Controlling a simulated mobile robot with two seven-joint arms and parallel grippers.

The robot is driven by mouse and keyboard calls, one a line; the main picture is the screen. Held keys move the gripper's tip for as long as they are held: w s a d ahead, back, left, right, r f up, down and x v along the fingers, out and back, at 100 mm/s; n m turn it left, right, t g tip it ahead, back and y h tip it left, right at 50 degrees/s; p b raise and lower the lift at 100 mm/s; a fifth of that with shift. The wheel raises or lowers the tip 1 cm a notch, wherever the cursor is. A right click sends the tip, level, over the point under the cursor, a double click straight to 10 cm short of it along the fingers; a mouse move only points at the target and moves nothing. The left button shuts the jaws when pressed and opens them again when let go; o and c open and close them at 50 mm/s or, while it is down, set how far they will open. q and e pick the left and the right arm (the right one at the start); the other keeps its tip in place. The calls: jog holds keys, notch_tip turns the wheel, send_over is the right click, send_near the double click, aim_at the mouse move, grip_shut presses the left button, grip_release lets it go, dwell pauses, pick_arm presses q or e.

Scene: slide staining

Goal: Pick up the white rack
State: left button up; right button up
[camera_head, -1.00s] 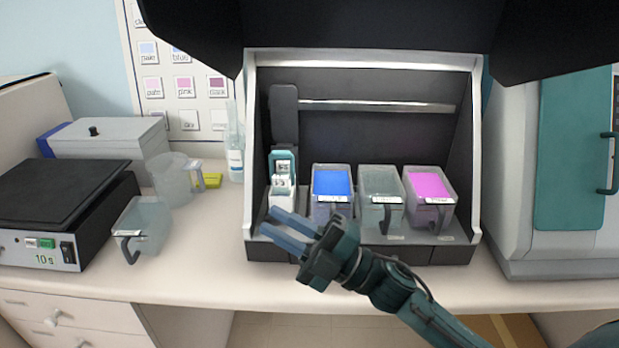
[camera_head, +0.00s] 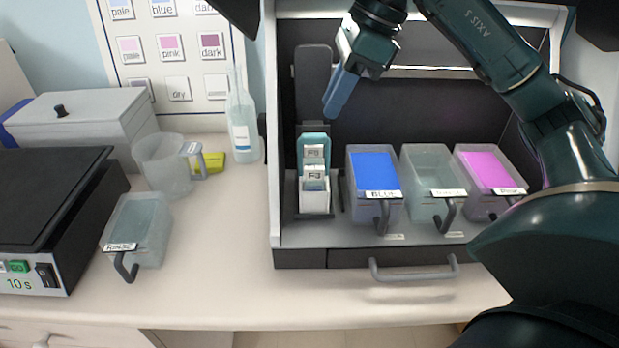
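The white rack (camera_head: 314,201) stands upright at the left end inside the dark, open-fronted cabinet. It holds slides with white labels, and a teal piece (camera_head: 313,141) rises behind them. My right gripper (camera_head: 335,103) is above the rack and slightly to its right, with its blue fingers pointing down. It is clear of the rack in the picture. The fingers overlap from this angle, so their opening is hidden. My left gripper is not in view.
Right of the rack stand a blue-filled tub (camera_head: 374,205), a clear tub (camera_head: 427,190) and a pink-filled tub (camera_head: 486,181). A rinse tub (camera_head: 140,225), a beaker (camera_head: 165,170) and a bottle (camera_head: 242,125) stand on the counter left of the cabinet.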

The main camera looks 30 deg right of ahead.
aim_at(313, 143)
jog(key=x, duration=0.5)
jog(key=shift+a, duration=0.1)
jog(key=shift+p+x, duration=0.6)
jog(key=shift+x, duration=2.15)
jog(key=shift+c, duration=0.2)
grip_shut()
